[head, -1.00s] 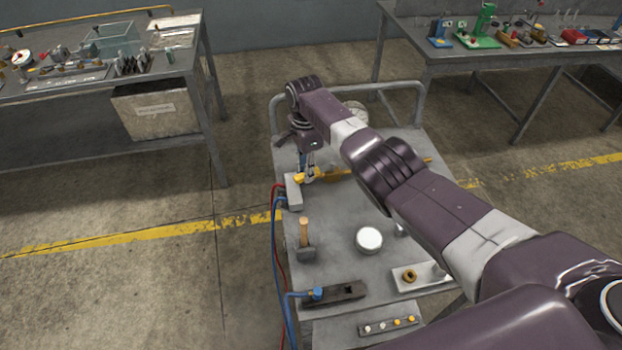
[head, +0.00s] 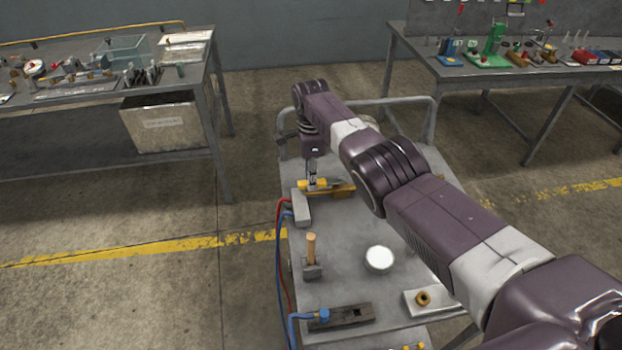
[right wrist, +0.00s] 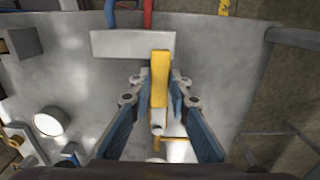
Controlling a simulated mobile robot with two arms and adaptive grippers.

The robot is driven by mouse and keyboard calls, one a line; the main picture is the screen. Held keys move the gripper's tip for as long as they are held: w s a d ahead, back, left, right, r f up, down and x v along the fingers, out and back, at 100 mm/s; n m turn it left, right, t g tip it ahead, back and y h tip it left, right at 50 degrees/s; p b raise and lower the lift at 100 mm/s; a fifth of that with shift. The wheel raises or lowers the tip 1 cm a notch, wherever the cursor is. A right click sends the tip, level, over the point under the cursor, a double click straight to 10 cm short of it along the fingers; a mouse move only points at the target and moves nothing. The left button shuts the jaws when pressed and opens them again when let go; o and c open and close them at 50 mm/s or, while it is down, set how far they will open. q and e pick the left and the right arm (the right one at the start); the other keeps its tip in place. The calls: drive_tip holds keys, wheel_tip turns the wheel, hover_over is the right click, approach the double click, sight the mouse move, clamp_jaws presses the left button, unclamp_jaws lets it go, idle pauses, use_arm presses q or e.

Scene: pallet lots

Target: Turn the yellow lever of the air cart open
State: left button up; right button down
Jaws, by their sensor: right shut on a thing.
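The air cart (head: 345,235) stands in front of me with its grey top. The yellow lever (head: 314,184) is at the cart's left side, close to a grey block (head: 301,208) with red and blue hoses. My right gripper (head: 311,178) reaches down to the lever from above. In the right wrist view, the yellow lever (right wrist: 160,78) lies between the two fingers of my right gripper (right wrist: 157,93), which is shut on it. Its far end overlaps the pale block (right wrist: 132,44) in that view. The fingers and wrist hide part of the lever's mount. My left gripper is out of view.
On the cart are a wooden-handled hammer (head: 311,250), a white round piece (head: 379,259), a dark plane-like block (head: 342,317) and a plate with a brass ring (head: 423,298). A rail (head: 385,101) bounds its back. Benches stand at left (head: 85,102) and right (head: 505,80).

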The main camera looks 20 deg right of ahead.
drive_tip(key=shift+w+r, duration=0.15)
drive_tip(key=c, duration=1.8)
unclamp_jaws()
wheel_tip(320, 180, up, 12)
